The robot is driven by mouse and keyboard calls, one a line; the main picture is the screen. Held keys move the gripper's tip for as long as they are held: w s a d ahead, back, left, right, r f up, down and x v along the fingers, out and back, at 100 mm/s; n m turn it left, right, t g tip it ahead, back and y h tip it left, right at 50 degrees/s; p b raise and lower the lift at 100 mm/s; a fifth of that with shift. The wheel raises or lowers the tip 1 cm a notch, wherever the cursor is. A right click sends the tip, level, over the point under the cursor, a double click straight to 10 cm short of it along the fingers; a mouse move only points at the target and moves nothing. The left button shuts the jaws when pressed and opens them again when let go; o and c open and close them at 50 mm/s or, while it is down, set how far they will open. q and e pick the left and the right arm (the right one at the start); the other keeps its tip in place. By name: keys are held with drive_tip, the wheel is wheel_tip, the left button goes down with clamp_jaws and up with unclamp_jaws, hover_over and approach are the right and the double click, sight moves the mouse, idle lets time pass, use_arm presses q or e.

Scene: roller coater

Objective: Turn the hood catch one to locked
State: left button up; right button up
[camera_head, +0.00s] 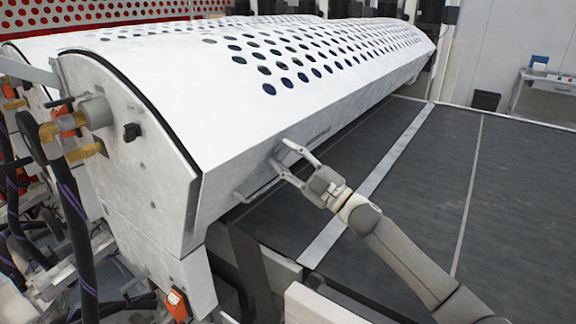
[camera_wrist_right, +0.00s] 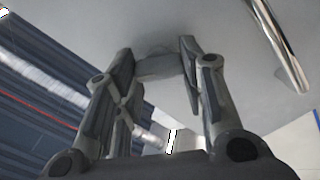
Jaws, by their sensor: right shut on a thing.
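The white hood (camera_head: 250,130) of the roller coater has a perforated top and a sloped front face. My right gripper (camera_head: 281,158) reaches up to that face from the lower right. In the right wrist view, my right gripper (camera_wrist_right: 160,72) has its two fingers on either side of a small grey catch (camera_wrist_right: 158,64) on the pale hood surface, and is shut on it. The fingers partly cover the catch, and I cannot read its locked or unlocked position. My left gripper is not in view.
A bar handle (camera_head: 254,190) sits on the hood face left of my gripper; a shiny handle (camera_wrist_right: 280,45) shows in the wrist view. The dark conveyor bed (camera_head: 440,180) lies below. Hoses and fittings (camera_head: 75,140) crowd the left end.

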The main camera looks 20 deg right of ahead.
drive_tip(key=n+b, duration=0.2)
drive_tip(key=n, duration=0.2)
drive_tip(key=shift+f+b, duration=0.25)
drive_tip(key=shift+b, duration=0.15)
drive_tip(key=shift+r+n+b, duration=0.1)
drive_tip(key=shift+n+b, duration=0.7)
drive_tip(key=shift+n, duration=0.8)
drive_tip(key=o, duration=1)
drive_tip(key=v, duration=1.2)
drive_tip(key=shift+r, duration=0.1)
